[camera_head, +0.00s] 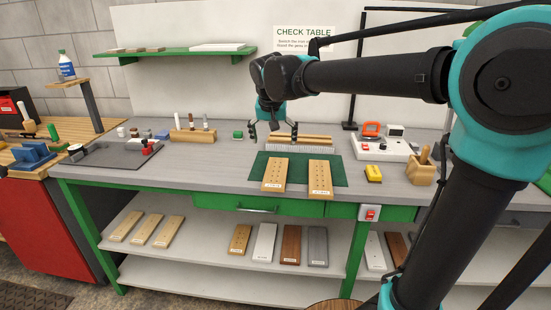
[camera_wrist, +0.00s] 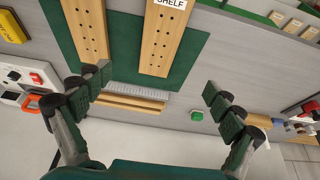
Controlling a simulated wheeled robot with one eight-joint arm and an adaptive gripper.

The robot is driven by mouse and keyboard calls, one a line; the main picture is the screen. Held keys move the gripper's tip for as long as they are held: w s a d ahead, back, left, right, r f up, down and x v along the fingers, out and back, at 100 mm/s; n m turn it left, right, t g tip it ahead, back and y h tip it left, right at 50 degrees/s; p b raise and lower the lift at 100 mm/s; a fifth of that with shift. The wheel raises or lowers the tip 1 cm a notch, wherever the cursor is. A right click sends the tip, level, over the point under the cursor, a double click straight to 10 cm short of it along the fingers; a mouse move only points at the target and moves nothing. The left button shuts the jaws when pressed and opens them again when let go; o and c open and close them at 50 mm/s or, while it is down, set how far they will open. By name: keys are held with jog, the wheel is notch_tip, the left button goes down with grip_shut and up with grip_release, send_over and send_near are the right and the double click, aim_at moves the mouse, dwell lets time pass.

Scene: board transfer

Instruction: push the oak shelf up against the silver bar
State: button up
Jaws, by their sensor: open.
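Two pale wooden boards with dark holes lie side by side on a green mat (camera_head: 342,173). The left board (camera_head: 275,176) shows in the wrist view as the right board (camera_wrist: 162,38), with a label reading "SHELF". The other board (camera_head: 320,178) has a label too small to read. I cannot tell for certain which is oak. A ribbed silver bar (camera_head: 300,148) lies behind their far ends; in the wrist view (camera_wrist: 140,91) a narrow gap separates it from the labelled board. My gripper (camera_head: 272,130) is open and empty above the bar area, its fingers (camera_wrist: 158,86) spread wide.
Wooden strips (camera_head: 303,137) lie behind the bar. A yellow block (camera_head: 373,173) and a white switch panel (camera_head: 385,148) are on the right. A green button (camera_head: 238,135) and a wooden peg block (camera_head: 193,136) stand on the left.

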aim_at(276, 171)
jog(key=x, duration=1.5)
jog(key=shift+f, duration=0.4)
jog(key=shift+w, duration=0.1)
jog(key=c, duration=1.4)
